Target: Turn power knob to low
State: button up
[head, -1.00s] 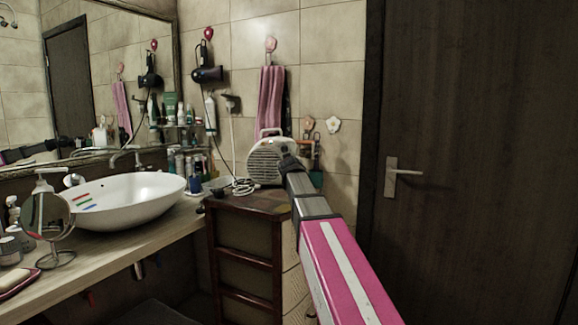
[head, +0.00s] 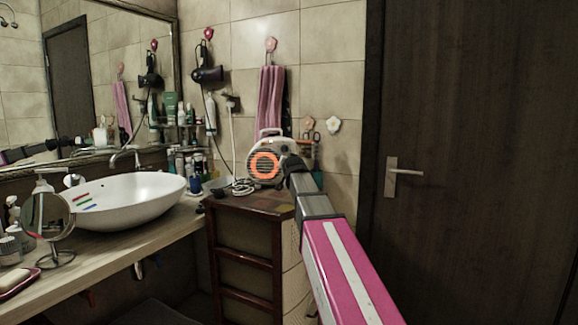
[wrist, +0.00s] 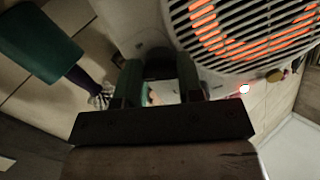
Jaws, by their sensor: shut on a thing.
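A white fan heater (head: 265,148) stands on the dark wooden cabinet, and its round grille glows orange. In the wrist view the heater (wrist: 205,75) fills the top right, with glowing orange coils behind its slats. My gripper (wrist: 158,80) is at the heater's control side, with its two fingers on either side of a dark knob (wrist: 158,66), closed on it. The knob's marks and exact setting are hidden. A small lit lamp (wrist: 244,89) shines red-white on the heater. In the head view my gripper (head: 291,165) covers the heater's right side.
The cabinet (head: 236,206) stands between the washbasin counter and the door (head: 470,130). A white basin (head: 130,203) is at the left. A cable (head: 242,187) lies beside the heater. A green object (wrist: 45,45) is near my gripper at the wrist view's left. A striped towel (head: 271,95) hangs behind.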

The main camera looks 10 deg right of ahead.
dwell(0.4)
jog(key=o, duration=0.6)
jog(key=shift+o, duration=0.2)
jog(key=s+r, duration=0.1)
jog(key=s, duration=0.9)
jog(key=shift+s+a+r, duration=0.15)
jog(key=shift+s+a, duration=0.15)
jog(key=shift+s, duration=0.05)
jog(key=shift+s, duration=0.1)
